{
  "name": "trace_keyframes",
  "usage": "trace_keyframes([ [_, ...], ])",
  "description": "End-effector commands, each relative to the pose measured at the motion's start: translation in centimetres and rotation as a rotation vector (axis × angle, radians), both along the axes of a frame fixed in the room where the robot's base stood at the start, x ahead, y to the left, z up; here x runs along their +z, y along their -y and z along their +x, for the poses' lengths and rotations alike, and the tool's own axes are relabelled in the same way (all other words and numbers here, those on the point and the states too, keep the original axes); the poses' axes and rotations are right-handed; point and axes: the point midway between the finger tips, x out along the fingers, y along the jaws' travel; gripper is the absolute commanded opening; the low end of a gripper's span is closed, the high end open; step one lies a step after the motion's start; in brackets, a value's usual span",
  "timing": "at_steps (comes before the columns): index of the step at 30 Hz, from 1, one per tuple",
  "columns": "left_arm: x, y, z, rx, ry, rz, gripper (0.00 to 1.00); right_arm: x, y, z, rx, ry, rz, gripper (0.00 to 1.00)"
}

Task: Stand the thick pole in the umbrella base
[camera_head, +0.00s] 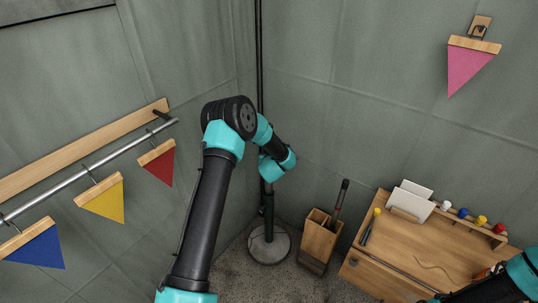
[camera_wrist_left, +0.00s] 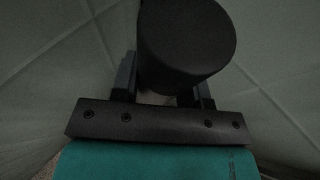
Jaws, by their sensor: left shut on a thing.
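The thick pole (camera_wrist_left: 187,42) is a dark cylinder. In the left wrist view it stands between the two fingers of my left gripper (camera_wrist_left: 163,88), which is shut on it. In the head view my left wrist hides the gripper and part of the pole. Below the wrist a dark upright shaft (camera_head: 268,205) runs down to the middle of the round grey umbrella base (camera_head: 281,249) on the floor in the corner. I cannot tell where the pole ends and the base's tube begins, or whether the pole is seated. My right gripper is not in view.
A wooden box (camera_head: 319,240) with a dark-handled tool stands right of the base. A wooden desk (camera_head: 400,250) with cards and coloured knobs is farther right, with my right arm over its edge. Pennants hang from a metal rail (camera_head: 90,170) on the left wall.

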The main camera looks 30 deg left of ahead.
Motion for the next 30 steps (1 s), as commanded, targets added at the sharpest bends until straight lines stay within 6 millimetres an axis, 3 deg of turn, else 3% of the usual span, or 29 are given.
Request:
trace_keyframes([
  [30,-3.8,0.0,0.0,0.0,0.0,0.001,0.04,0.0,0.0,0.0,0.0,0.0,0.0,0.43],
])
